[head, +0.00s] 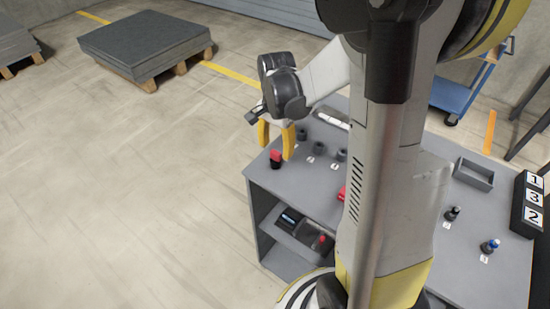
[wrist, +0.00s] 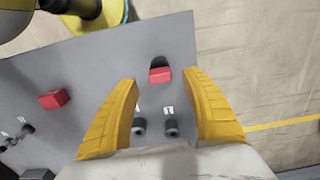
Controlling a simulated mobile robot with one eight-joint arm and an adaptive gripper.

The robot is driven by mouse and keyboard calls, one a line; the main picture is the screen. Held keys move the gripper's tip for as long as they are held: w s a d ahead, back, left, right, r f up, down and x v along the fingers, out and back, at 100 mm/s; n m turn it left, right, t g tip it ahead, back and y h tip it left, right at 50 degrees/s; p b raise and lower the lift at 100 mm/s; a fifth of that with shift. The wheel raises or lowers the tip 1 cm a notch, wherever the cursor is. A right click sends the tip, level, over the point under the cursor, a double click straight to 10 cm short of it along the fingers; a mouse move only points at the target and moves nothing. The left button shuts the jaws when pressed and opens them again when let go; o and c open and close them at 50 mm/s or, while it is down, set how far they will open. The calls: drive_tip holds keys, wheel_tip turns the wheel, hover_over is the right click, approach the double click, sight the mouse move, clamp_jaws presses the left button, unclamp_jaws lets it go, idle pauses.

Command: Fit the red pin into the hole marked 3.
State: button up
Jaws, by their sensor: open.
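A small red piece (head: 275,155) with a dark lower part is at the table's left corner; I take it for the red pin. In the wrist view this red piece (wrist: 160,75) lies between and just beyond the fingertips. My gripper (head: 276,150) is open and empty, pointing down above it; contact cannot be told. Grey round sockets (head: 321,148) stand behind it with small labels, and two of them (wrist: 171,128) show between the fingers. One label seems to read 1; I cannot make out which hole is marked 3.
Another red block (wrist: 54,99) lies on the table, partly behind my arm in the head view. A blue-topped pin (head: 489,246), a dark pin (head: 452,213), a grey tray (head: 475,173) and a black block numbered 1, 3, 2 (head: 530,205) are at the right. A shelf (head: 278,234) sits below.

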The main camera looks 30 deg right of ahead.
sight(275, 153)
wheel_tip(275, 153, down, 4)
drive_tip(key=shift+a+r+b, duration=0.1)
drive_tip(key=shift+r+b, duration=0.1)
drive_tip(key=shift+b, duration=0.35)
drive_tip(key=shift+r, duration=0.1)
clamp_jaws()
drive_tip(key=shift+r+p, duration=0.4)
drive_tip(key=shift+r, duration=0.25)
wheel_tip(275, 153, up, 3)
drive_tip(key=shift+f+p, duration=0.1)
drive_tip(key=shift+p, duration=0.55)
drive_tip(key=s+d+r+p, duration=0.3)
drive_tip(key=s+d+r, duration=0.4)
drive_tip(key=d, duration=0.2)
drive_tip(key=shift+d, duration=0.15)
